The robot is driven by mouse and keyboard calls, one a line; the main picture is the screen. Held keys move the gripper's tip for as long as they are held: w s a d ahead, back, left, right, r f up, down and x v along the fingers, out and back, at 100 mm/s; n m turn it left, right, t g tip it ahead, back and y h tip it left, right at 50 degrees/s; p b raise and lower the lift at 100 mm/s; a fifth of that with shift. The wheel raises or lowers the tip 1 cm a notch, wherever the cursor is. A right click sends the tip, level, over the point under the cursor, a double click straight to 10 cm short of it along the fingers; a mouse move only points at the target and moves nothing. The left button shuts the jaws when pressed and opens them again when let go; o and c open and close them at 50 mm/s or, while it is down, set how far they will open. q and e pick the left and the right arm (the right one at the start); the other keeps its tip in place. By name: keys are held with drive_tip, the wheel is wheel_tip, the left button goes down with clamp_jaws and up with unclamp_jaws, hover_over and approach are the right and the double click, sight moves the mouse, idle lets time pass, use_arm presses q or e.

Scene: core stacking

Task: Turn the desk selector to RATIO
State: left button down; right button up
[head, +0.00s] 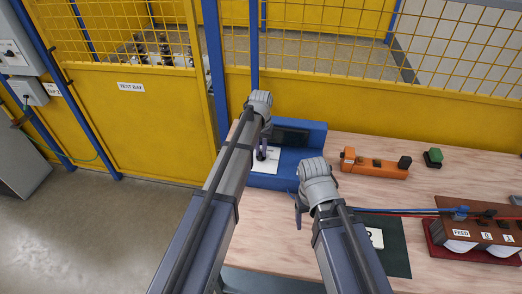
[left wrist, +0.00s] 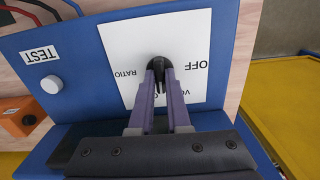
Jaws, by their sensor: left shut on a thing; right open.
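The blue desk unit (head: 312,140) stands at the table's left end. Its white selector plate (head: 268,165) also shows in the left wrist view (left wrist: 120,45), with upside-down labels: RATIO at left, OFF at right and a partly hidden one starting VO below. The black selector knob (left wrist: 157,63) sits in the middle of the plate. My left gripper (left wrist: 158,82) is shut on the knob, its purple fingers either side; in the head view it is over the plate (head: 262,148). The fingers hide which label the knob points to. My right gripper (head: 299,204) is open and empty above the table's near left part.
A white TEST button (left wrist: 51,84) is beside the plate. An orange device (head: 375,167) and a green-black block (head: 433,157) lie to the right. A dark mat (head: 395,255) and a brown FEED unit (head: 475,235) with red and blue cables are nearer. A yellow fence stands behind.

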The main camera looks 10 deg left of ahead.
use_arm(q)
drive_tip(key=m, duration=0.4)
drive_tip(key=shift+m, duration=0.3)
drive_tip(key=m, duration=0.4)
drive_tip(key=shift+m, duration=0.3)
drive_tip(key=m, duration=0.4)
drive_tip(key=shift+m, duration=2.1)
drive_tip(key=c, duration=0.9)
unclamp_jaws()
drive_tip(key=shift+r, duration=0.15)
